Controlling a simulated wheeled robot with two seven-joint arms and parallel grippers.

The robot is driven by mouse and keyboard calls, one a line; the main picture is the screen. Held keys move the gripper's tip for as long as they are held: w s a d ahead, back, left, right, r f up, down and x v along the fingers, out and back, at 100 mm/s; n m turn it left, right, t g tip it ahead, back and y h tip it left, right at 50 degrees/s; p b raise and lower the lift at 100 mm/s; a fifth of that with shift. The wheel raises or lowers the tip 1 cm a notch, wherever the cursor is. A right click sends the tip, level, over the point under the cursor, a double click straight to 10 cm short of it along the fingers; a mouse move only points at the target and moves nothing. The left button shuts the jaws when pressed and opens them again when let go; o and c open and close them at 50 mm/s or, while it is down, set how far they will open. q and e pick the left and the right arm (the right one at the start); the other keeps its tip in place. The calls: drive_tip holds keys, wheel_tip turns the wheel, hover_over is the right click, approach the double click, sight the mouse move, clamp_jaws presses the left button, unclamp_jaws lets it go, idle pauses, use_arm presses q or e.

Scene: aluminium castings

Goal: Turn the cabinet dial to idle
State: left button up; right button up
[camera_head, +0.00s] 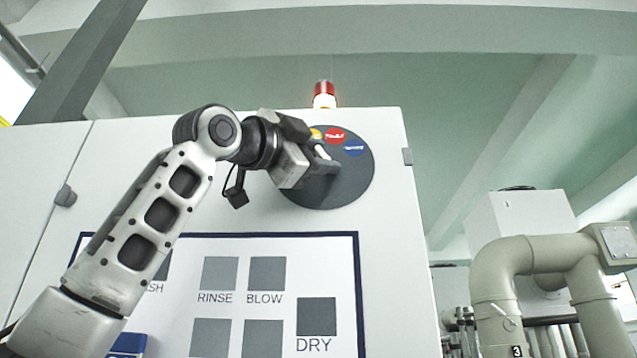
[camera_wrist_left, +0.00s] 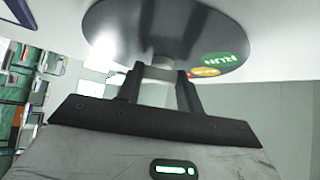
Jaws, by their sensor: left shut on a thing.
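The cabinet dial is a round dark grey disc (camera_head: 350,185) on the upper right of the white cabinet front. Red, blue and yellow labels show along its top in the head view. In the left wrist view the disc (camera_wrist_left: 120,22) fills the top, with a green RUN label and part of a yellow one. My left gripper (camera_head: 322,160) is at the disc's face, shut on the light-coloured dial knob (camera_wrist_left: 160,73). The fingers hide part of the knob, so its exact pointing is unclear. My right gripper is in neither view.
The white cabinet (camera_head: 385,240) carries a dark-framed panel with grey squares marked RINSE, BLOW and DRY below the dial. A red and white beacon (camera_head: 324,95) stands on top. Thick beige pipes (camera_head: 490,290) stand at the right.

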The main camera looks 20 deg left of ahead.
use_arm(q)
drive_tip(key=shift+m+g, duration=0.6)
drive_tip(key=shift+m, duration=0.3)
drive_tip(key=o, duration=1)
